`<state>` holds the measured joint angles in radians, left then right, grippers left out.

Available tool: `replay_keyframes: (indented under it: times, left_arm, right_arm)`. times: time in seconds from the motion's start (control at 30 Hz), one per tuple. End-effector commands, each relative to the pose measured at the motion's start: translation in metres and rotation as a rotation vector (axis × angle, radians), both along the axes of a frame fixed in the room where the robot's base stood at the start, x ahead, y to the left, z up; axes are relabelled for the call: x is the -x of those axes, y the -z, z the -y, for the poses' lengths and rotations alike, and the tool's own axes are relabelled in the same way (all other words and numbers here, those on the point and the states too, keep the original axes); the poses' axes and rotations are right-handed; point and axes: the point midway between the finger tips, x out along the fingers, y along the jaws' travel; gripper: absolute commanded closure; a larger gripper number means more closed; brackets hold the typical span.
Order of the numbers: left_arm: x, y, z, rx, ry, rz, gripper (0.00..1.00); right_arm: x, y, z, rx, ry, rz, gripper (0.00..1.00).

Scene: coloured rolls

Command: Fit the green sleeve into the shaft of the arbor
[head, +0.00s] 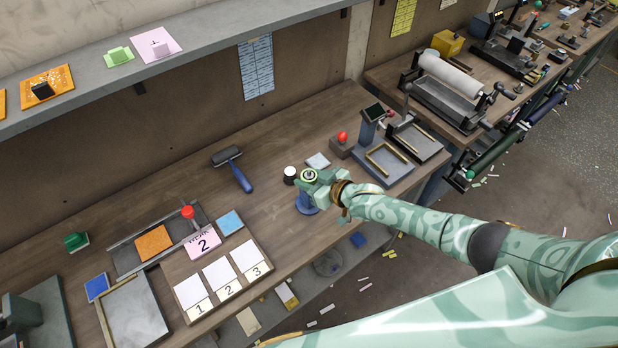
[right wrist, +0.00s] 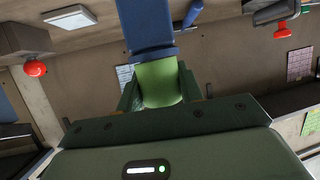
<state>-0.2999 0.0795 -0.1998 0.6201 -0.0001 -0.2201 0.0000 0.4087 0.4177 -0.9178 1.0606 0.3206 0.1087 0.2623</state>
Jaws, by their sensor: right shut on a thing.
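The green sleeve (right wrist: 160,84) is between the fingers of my right gripper (head: 311,178), which is shut on it. In the head view its ring-shaped top (head: 309,175) shows among the fingers. The blue arbor (head: 306,204) stands on the bench directly beneath the gripper, its upper part hidden by the gripper and sleeve. In the right wrist view, which looks upside down, the blue body of the arbor (right wrist: 148,25) meets the sleeve's end or lies very close to it. I cannot tell how far the sleeve is around the shaft. My left gripper is not in view.
A black cylinder with a white top (head: 290,175) stands just left of the gripper. A blue-handled roller (head: 233,168) lies further left. A red-knobbed box (head: 342,143) and grey trays (head: 384,163) are to the right. Numbered cards (head: 222,278) lie at front left.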

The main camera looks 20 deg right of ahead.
Motion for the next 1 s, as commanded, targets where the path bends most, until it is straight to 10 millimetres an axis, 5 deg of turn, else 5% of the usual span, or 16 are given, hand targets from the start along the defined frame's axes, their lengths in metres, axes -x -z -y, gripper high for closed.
replay_keyframes:
  times: [0.37,0.4,0.47,0.77,1.0]
  left_arm:
    - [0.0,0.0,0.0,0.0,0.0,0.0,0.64]
    - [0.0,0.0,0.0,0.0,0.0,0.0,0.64]
    - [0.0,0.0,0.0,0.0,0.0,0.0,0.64]
    - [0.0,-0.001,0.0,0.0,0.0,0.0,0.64]
    - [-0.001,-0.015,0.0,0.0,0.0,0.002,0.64]
  right_arm:
    - [0.0,0.0,0.0,0.001,0.0,-0.001,0.85]
    - [0.0,0.0,0.0,0.001,0.0,-0.001,0.55]
    - [0.0,0.0,0.0,0.001,0.0,-0.001,0.38]
    - [0.001,0.0,0.001,0.001,0.0,-0.001,0.38]
    - [0.03,-0.015,0.018,0.002,0.0,-0.003,0.38]
